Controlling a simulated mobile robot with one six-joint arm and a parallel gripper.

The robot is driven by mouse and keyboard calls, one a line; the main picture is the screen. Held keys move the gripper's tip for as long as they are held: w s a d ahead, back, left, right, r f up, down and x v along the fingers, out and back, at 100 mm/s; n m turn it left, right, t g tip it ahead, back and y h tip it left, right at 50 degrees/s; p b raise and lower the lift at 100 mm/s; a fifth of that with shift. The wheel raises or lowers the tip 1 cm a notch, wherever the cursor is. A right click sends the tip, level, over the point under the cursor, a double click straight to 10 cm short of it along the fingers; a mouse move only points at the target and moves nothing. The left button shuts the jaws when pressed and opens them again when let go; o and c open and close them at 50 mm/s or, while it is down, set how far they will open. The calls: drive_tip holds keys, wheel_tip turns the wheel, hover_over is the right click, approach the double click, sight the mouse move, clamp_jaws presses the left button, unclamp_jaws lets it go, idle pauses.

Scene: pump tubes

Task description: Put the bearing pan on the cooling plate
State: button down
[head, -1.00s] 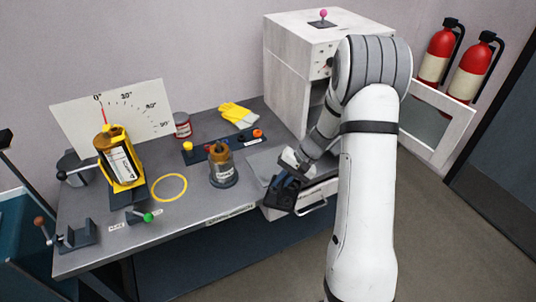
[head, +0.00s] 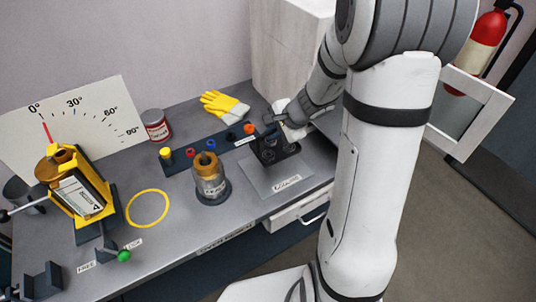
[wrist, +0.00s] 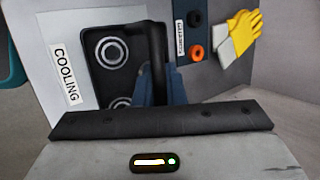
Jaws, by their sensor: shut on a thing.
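The bearing pan (head: 268,158) is a dark tray with ring-shaped bearings in it. In the wrist view the pan (wrist: 98,82) shows two pale rings, the lower one partly cut off by my gripper's body. My gripper (wrist: 160,88) is shut on the pan's dark upright handle, between its blue-grey fingers. In the head view my gripper (head: 284,128) is at the pan's back right side. The cooling plate (head: 262,186) is a flat grey sheet labelled COOLING. The pan is over its back part and looks level; I cannot tell whether it touches. In the wrist view the plate (wrist: 85,20) shows around the pan.
A brown-topped pot (head: 210,180) stands left of the plate. A dark strip with coloured caps (head: 188,155) lies behind, close to the pan. Yellow gloves (head: 222,104) and a red can (head: 155,126) are farther back. The white cabinet (head: 288,55) stands behind my arm.

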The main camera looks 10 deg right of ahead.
sight(272, 149)
wheel_tip(272, 149, down, 4)
drive_tip(key=shift+w+a+r+b, duration=0.1)
drive_tip(key=shift+a+b, duration=0.05)
drive_tip(key=shift+b, duration=0.25)
drive_tip(key=shift+f+b, duration=0.55)
drive_tip(key=shift+f, duration=1.2)
drive_tip(key=shift+f, duration=0.1)
drive_tip(key=c, duration=1.5)
unclamp_jaws()
